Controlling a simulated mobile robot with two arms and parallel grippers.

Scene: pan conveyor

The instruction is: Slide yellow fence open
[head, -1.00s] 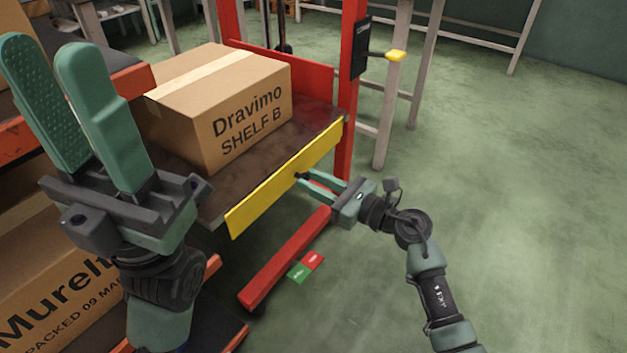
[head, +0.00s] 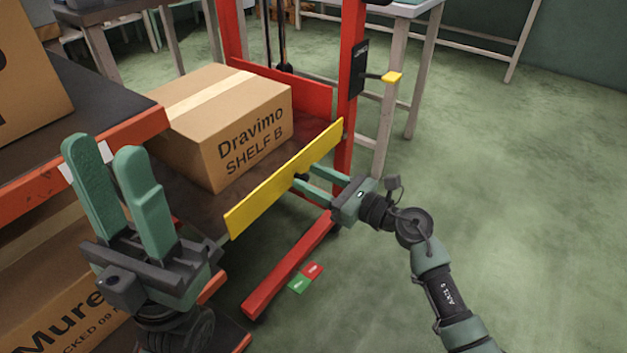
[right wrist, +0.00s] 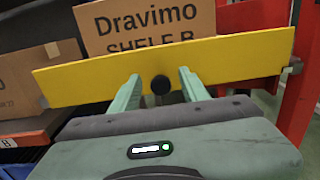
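The yellow fence (head: 285,180) is a long bar across the near edge of the dark lift platform (head: 195,204). It also spans the right wrist view (right wrist: 230,62). A black knob (right wrist: 160,84) sticks out from its middle. My right gripper (head: 311,183) is at the fence, with its fingers on either side of the knob; in the right wrist view (right wrist: 160,88) gaps show between fingers and knob. A cardboard box marked "Dravimo SHELF B" (head: 250,135) sits on the platform behind the fence. My left gripper (head: 105,152) is raised, open and empty, left of the fence.
An orange-edged shelf (head: 120,140) with boxes stands at the left. The red lift post (head: 350,60) carries a black control box (head: 358,68) with a yellow-tipped lever (head: 391,78). A red lift leg (head: 285,270) lies low on the floor. The right-hand floor is clear.

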